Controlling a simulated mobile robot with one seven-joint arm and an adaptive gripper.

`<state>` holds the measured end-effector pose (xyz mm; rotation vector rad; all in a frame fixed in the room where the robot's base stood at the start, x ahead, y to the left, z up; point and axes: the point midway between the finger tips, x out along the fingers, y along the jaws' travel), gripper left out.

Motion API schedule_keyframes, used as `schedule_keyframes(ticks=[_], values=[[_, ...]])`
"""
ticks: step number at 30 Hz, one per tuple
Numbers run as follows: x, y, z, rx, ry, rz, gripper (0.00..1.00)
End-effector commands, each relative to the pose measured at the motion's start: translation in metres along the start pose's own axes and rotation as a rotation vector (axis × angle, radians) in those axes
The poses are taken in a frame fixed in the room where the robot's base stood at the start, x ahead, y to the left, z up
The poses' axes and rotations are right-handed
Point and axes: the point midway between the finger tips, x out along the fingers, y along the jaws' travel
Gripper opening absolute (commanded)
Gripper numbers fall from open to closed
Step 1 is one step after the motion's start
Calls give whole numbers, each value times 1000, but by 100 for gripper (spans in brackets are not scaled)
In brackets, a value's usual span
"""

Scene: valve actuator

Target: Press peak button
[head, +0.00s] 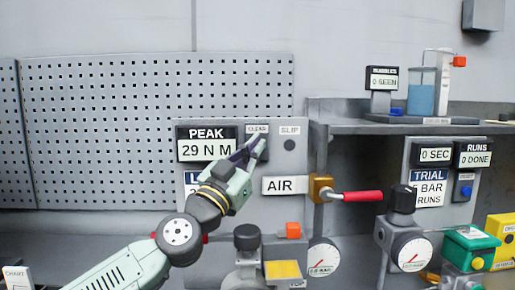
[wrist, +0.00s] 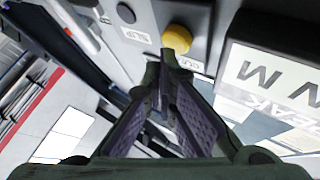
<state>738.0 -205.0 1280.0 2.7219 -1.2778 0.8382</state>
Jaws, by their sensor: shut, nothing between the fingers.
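The PEAK display (head: 207,145) reads 29 N M on the grey panel in the head view. It also shows at the right of the wrist view (wrist: 275,75). Right of it is a small CLEAR label (head: 257,129). In the wrist view a round yellow button (wrist: 178,38) sits beside the partly covered label (wrist: 185,63). My gripper (head: 257,145) is shut and empty, with its tips just below the CLEAR label. In the wrist view the gripper tips (wrist: 167,60) overlap the button's edge; I cannot tell whether they touch it. The button is hidden in the head view.
A SLIP label (head: 290,130) with a dark round lamp is right of the gripper. Below are an AIR label (head: 281,185) and a red-handled valve (head: 355,196). A shelf (head: 400,128) juts out at the right. A pegboard (head: 110,110) covers the left.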

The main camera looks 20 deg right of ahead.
Motion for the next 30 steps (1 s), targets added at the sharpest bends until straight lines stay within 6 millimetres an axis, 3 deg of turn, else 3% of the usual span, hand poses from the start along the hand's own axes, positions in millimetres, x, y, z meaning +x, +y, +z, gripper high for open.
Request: schedule_keyframes(ticks=[30], values=[[8, -6, 5, -1, 0, -1, 0]])
